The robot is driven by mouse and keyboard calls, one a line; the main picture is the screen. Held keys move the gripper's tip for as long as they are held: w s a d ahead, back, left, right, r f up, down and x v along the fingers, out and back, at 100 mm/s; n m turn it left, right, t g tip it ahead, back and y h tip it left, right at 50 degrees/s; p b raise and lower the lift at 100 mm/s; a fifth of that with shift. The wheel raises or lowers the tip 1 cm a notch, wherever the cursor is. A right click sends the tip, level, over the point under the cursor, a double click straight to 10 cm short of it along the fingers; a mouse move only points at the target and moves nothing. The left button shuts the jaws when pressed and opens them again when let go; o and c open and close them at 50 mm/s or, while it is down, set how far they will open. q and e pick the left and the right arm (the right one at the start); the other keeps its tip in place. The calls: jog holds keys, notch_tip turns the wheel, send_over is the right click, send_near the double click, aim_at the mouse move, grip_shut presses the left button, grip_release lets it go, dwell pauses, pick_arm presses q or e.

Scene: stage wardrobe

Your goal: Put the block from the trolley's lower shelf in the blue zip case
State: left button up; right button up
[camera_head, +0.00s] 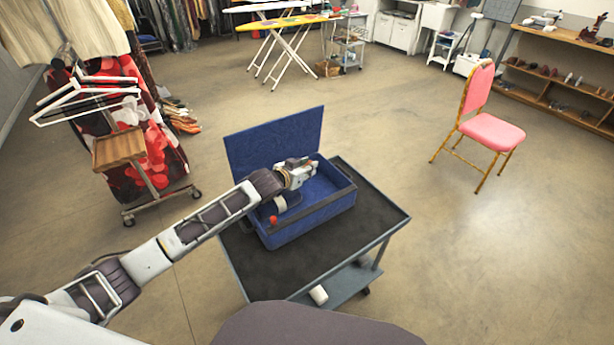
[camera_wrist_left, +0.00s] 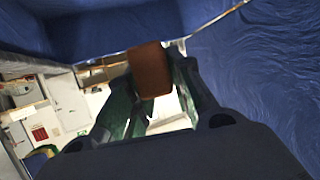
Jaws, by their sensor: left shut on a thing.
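The blue zip case (camera_head: 305,218) stands open on the top of the trolley (camera_head: 375,220), its lid (camera_head: 275,140) raised at the back. My left gripper (camera_head: 304,168) reaches over the case from the left, in front of the lid. In the left wrist view a brown block (camera_wrist_left: 149,70) sits between the fingertips of the left gripper (camera_wrist_left: 152,95), which is shut on it. In the head view the block is too small to make out clearly. My right gripper is not in view.
A small orange-red thing (camera_head: 273,220) and a pale round thing (camera_head: 280,204) show at the case's left side. A white object (camera_head: 318,294) is on the trolley's lower shelf (camera_head: 350,283). A pink chair (camera_head: 490,130) stands right; a hanger rack (camera_head: 120,150) stands left.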

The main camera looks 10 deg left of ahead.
pick_arm(q)
notch_tip(320, 180, down, 2)
jog(key=shift+f, duration=0.9)
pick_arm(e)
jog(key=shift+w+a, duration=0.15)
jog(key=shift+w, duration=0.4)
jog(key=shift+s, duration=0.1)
pick_arm(q)
jog(key=shift+f, duration=0.5)
jog(key=o, duration=0.9)
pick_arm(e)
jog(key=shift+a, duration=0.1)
